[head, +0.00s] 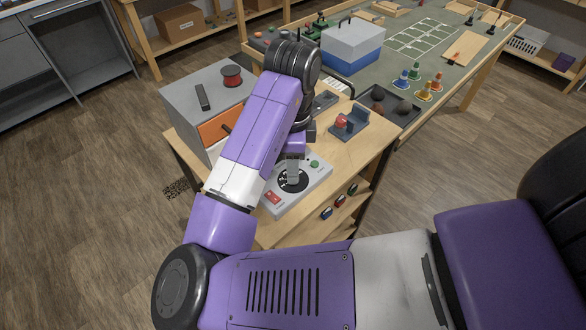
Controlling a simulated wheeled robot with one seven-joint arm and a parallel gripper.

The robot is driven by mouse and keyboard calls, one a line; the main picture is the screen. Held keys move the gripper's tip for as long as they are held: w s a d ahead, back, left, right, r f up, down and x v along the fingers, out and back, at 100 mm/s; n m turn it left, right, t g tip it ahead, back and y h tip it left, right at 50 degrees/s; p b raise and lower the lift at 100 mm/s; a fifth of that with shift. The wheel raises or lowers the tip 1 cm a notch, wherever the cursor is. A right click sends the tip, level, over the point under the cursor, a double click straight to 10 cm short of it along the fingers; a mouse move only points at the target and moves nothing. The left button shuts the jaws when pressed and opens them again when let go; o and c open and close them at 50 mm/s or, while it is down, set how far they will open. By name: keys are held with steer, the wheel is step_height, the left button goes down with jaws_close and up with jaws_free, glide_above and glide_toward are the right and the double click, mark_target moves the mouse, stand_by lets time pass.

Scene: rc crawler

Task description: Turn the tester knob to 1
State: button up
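The tester (310,181) is a light grey box on the wooden bench. It has a round black dial (300,186) with pale marks, a red switch (273,197) at its front left and a green button (314,164) at its back right. My gripper (293,177) points down over the middle of the dial, at or just above the knob. The gripper and arm cover the knob and part of the dial, so I cannot read the knob's setting. I cannot tell whether the fingers are apart, closed or touching the knob.
A grey drawer cabinet (180,103) with an orange drawer front (217,127) stands left of my arm. A blue-grey holder (349,124) and a dark tray (377,98) lie behind the tester. Small coloured items sit on the shelf below.

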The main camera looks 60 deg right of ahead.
steer(key=shift+r, duration=2.35)
